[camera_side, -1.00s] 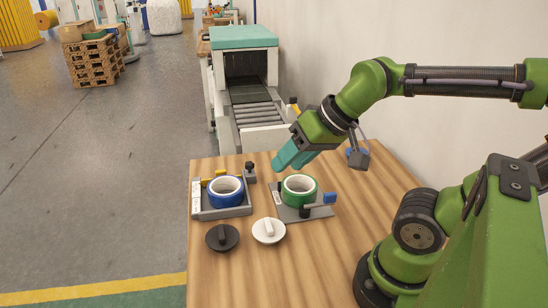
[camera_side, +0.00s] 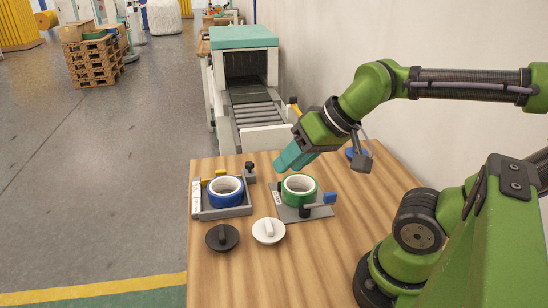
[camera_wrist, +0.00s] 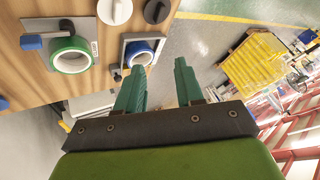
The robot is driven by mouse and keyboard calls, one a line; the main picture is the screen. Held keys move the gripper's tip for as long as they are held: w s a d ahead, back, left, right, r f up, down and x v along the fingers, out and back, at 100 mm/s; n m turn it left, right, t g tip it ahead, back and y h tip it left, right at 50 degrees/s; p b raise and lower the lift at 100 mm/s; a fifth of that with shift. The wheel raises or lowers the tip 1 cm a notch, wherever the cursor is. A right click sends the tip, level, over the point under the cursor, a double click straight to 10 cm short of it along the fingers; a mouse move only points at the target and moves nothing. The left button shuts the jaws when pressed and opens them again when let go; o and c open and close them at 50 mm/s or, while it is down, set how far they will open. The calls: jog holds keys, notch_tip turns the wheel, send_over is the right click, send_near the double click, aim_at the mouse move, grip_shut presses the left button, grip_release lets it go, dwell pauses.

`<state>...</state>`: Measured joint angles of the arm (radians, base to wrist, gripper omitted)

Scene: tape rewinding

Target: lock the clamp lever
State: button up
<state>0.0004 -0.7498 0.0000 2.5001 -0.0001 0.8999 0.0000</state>
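The clamp lever, with a blue handle (camera_side: 330,198) and a dark pivot, lies low along the front right of a grey base plate (camera_side: 290,215) carrying a green tape roll (camera_side: 299,187). The blue handle also shows at the left edge of the wrist view (camera_wrist: 31,42), beside the green roll (camera_wrist: 70,55). My gripper (camera_side: 289,162) hangs above and behind the green roll, apart from the lever. In the wrist view my gripper (camera_wrist: 159,85) has its two teal fingers spread with nothing between them.
A grey tray (camera_side: 222,212) with a blue tape roll (camera_side: 225,190) and a yellow handle stands left of the plate. A black lid (camera_side: 222,237) and a white lid (camera_side: 268,231) lie in front. A conveyor machine (camera_side: 245,90) stands behind the table. The front right wood is clear.

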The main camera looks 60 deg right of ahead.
jog(key=shift+f, duration=0.25)
jog(key=shift+c, duration=1.1)
jog(key=w+d+f+m+g, duration=0.1)
jog(key=w+d+f+m, duration=0.1)
jog(key=d, duration=0.1)
jog(key=w+d+f+m+g, duration=0.1)
jog(key=d, duration=0.1)
jog(key=shift+w+f+m+g, duration=0.1)
jog(key=shift+w+m+g, duration=0.2)
jog(key=shift+w, duration=0.1)
grip_shut()
jog(key=w+d+f+n+g, duration=0.1)
jog(key=d+n+g, duration=0.3)
jog(key=d+n, duration=0.7)
jog(key=d+f+n+g+y, duration=0.1)
jog(key=d+f+n+g, duration=0.2)
jog(key=d+n, duration=0.8)
jog(key=shift+w+f+n+g, duration=0.4)
jog(key=shift+f+n, duration=0.15)
jog(key=shift+n, duration=5.75)
